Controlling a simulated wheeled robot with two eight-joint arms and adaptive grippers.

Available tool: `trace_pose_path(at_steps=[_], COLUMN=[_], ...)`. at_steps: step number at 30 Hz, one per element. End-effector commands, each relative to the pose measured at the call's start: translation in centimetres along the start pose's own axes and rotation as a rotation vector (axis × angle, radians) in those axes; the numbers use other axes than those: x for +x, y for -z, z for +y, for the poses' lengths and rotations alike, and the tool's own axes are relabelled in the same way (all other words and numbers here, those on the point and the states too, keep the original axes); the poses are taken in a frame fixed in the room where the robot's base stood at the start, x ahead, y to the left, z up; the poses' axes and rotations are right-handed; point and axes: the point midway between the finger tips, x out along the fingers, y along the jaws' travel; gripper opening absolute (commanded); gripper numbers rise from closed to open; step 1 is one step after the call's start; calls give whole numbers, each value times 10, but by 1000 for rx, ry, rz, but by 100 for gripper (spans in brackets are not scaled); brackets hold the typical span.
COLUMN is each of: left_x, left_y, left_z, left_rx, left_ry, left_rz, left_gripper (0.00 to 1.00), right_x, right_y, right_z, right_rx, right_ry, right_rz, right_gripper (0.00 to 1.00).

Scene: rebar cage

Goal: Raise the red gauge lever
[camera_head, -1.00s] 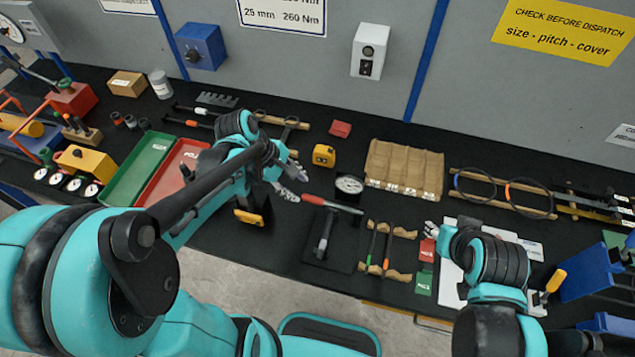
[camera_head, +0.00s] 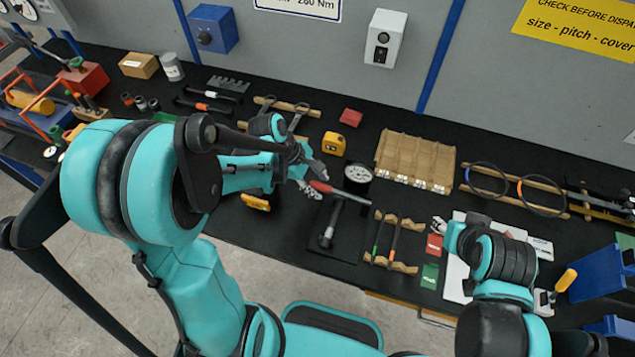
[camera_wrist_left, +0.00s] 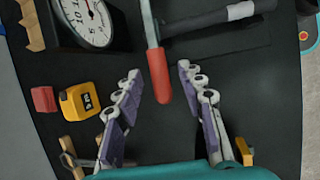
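The gauge lever has a red handle (camera_head: 321,187) and a lighter bar, and it lies beside a round white dial gauge (camera_head: 358,173). In the left wrist view the red handle (camera_wrist_left: 160,76) points toward my gripper, and the dial (camera_wrist_left: 88,22) is at upper left. My left gripper (camera_head: 314,182) is open; the wrist view shows its two purple-padded fingers (camera_wrist_left: 160,80) apart, with the handle's end in the gap between the tips. I see no clear contact. My right gripper (camera_head: 440,226) is near the white board, its fingers too small to judge.
A cardboard bin tray (camera_head: 415,160) stands to the right. Tools on wooden racks (camera_head: 400,222) are at front right.

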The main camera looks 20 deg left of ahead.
Motion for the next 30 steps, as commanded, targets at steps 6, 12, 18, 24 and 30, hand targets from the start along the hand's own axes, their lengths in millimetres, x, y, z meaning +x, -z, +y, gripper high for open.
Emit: trace_pose_path(at_steps=[6,12,18,24,30], left_x=[0,-1,-6,-18,-31], left_y=[0,0,-6,-19,-42], left_z=[0,0,1,4,9], left_rx=[0,1,10,32,64], left_ry=[0,0,5,15,30], left_rz=[0,2,35,137,302], left_gripper=[0,0,0,0,0], right_x=[0,0,-6,-18,-33], right_y=[0,0,4,13,24], right_z=[0,0,0,0,0], right_rx=[0,0,0,0,0], right_ry=[0,0,0,0,0], right_rz=[0,0,0,0,0], right_gripper=[40,40,40,40,40])
